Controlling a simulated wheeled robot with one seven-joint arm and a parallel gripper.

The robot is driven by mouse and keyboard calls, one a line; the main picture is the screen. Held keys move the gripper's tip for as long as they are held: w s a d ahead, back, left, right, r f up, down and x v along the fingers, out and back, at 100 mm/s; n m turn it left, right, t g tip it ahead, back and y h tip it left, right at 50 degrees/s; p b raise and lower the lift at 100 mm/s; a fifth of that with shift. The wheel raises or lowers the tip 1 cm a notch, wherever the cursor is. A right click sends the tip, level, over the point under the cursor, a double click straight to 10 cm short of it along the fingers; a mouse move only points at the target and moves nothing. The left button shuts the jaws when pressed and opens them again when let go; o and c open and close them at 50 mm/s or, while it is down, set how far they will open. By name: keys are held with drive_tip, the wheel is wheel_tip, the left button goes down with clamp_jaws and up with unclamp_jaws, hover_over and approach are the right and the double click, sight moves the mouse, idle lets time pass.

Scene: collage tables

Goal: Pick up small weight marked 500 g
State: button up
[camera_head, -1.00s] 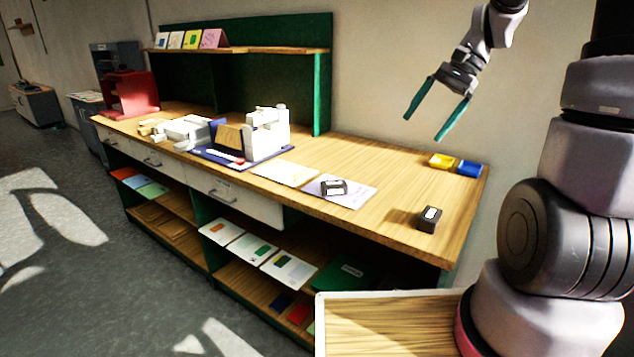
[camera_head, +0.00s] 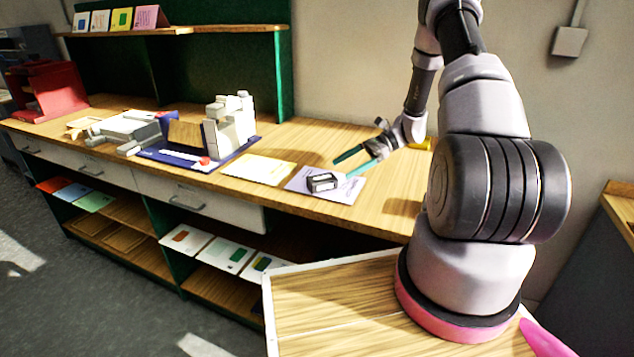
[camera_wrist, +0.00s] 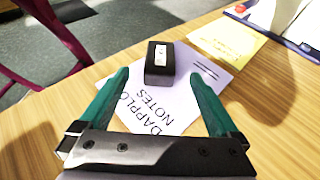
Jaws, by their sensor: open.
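A small dark block-shaped weight (camera_head: 322,182) with a pale label on top sits on a lavender sheet near the table's front edge. The label's marking is too small to read. It also shows in the wrist view (camera_wrist: 159,66), beyond and between my green fingertips. My gripper (camera_head: 345,167) is open and empty, just beside and above the weight. In the wrist view my gripper (camera_wrist: 159,76) has a finger on either side of the sheet, and I see no contact with the weight.
The lavender sheet (camera_wrist: 180,100) reads "DAPPLO NOTES". A yellow sheet (camera_head: 258,169) lies to the left, then a blue tray (camera_head: 160,154) with a white device. Bare wood (camera_head: 345,210) lies to the right. My arm hides the table's right end.

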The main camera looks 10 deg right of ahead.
sight(325, 177)
drive_tip(key=x, duration=0.8)
drive_tip(key=shift+a, duration=0.35)
drive_tip(key=shift+r, duration=0.1)
clamp_jaws()
